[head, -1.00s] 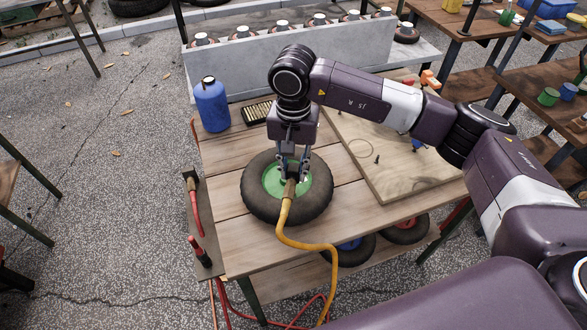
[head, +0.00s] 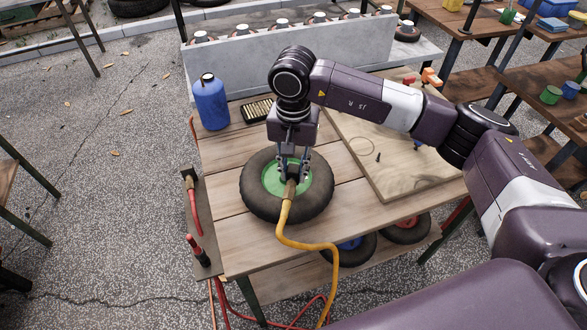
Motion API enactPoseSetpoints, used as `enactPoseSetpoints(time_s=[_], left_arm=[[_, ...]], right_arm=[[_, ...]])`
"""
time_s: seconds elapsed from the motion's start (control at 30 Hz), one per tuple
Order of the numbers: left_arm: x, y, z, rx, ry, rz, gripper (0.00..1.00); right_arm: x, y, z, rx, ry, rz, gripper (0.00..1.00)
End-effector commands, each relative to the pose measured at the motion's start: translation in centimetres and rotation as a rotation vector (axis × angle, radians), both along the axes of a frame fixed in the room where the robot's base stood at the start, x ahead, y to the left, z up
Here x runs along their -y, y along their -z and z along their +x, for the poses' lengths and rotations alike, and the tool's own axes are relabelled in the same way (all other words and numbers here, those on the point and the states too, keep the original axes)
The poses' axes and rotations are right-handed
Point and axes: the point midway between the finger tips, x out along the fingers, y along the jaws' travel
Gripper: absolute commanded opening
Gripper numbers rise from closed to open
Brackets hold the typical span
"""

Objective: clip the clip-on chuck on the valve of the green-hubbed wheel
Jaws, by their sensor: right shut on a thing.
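The green-hubbed wheel (head: 258,203) lies flat on the wooden cart top, its black tyre around a green hub (head: 272,180). My right gripper (head: 291,176) points down over the hub and is shut on the clip-on chuck (head: 290,188), a small brass-coloured end on a yellow hose (head: 284,215). The hose runs over the near side of the tyre and down off the cart's front edge. The valve is hidden by the gripper and chuck, so I cannot tell whether the chuck is on it. My left gripper is not in view.
A blue bottle (head: 211,103) and a dark tray (head: 257,110) stand behind the wheel. A wooden board (head: 400,170) lies to the right. Two more wheels (head: 350,249) sit on the lower shelf.

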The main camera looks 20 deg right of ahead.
Motion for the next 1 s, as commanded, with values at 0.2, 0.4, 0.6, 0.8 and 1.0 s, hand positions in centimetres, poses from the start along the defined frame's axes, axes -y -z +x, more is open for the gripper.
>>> enactPoseSetpoints(time_s=[0.2,0.4,0.6,0.8,1.0], left_arm=[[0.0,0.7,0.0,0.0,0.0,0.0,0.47],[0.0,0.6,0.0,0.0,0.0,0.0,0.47],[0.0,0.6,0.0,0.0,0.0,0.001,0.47],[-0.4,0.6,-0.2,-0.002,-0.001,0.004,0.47],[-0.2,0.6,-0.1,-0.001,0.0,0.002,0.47]], right_arm=[[0.0,0.6,0.0,0.001,0.0,0.0,0.02],[0.0,0.6,0.0,0.001,0.0,0.0,0.37],[0.0,0.6,0.0,0.0,0.0,0.0,0.42],[0.0,0.2,0.1,0.001,0.0,0.0,0.42],[0.0,-3.0,0.2,0.005,-0.001,0.002,0.42]])
